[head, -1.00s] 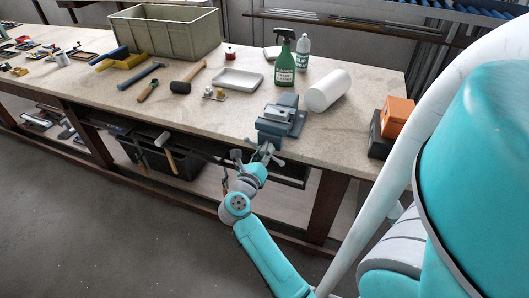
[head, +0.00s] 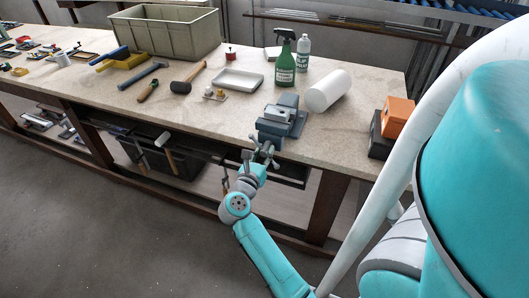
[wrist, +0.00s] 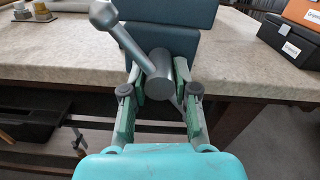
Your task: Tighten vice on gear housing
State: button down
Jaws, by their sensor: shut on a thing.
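The blue vice (head: 272,127) is at the bench's front edge in the head view; its blue front also shows at the top of the wrist view (wrist: 165,40). A small grey metal part, seemingly the gear housing (head: 279,111), sits at the vice jaws; whether both jaws touch it is too small to tell. My gripper (wrist: 160,78) is shut on the vice screw head (wrist: 158,70), one green-padded finger on each side. The grey handle bar (wrist: 128,42) passes through the head, tilted, its knob at upper left. My gripper (head: 263,157) is below the vice in the head view.
A white roll (head: 328,91), a green spray bottle (head: 284,62) and a white tray (head: 237,79) stand behind the vice. Orange and black boxes (head: 397,117) are at right. Hammers hang below the bench front at left. The floor at lower left is clear.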

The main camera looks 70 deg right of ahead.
jog(key=shift+s+f, duration=0.1)
jog(key=shift+f, duration=0.05)
jog(key=c, duration=0.9)
grip_release()
jog(key=shift+a, duration=0.1)
jog(key=a, duration=1.2)
jog(key=shift+s, duration=0.2)
